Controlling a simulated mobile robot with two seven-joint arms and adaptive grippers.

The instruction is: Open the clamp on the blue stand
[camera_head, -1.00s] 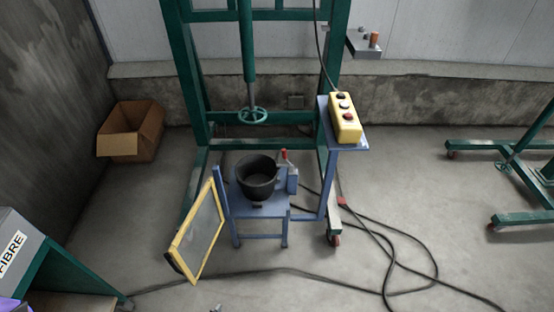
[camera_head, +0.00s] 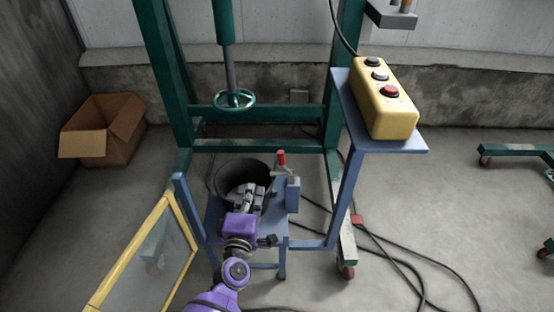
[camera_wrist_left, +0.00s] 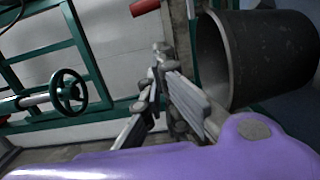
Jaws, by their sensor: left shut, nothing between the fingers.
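The blue stand (camera_head: 215,212) is a low table frame with a dark bucket (camera_head: 232,171) on top. The clamp (camera_head: 281,168), with a red-tipped handle standing upright, is at the right of the bucket on the stand. In the left wrist view, the red handle (camera_wrist_left: 144,6) shows at the top edge and the bucket (camera_wrist_left: 270,55) at the right. My left gripper (camera_head: 248,187) is shut and empty, in front of and over the bucket and left of the clamp, apart from the red handle. Its fingers (camera_wrist_left: 163,48) also show in the wrist view. The gripper hides part of the bucket.
A yellow button box (camera_head: 388,105) sits on a raised blue shelf at right. A yellow-framed panel (camera_head: 155,255) leans out at the left. A green frame with a handwheel (camera_head: 234,99) stands behind. Black cables cross the floor at right. A cardboard box (camera_head: 102,130) lies far left.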

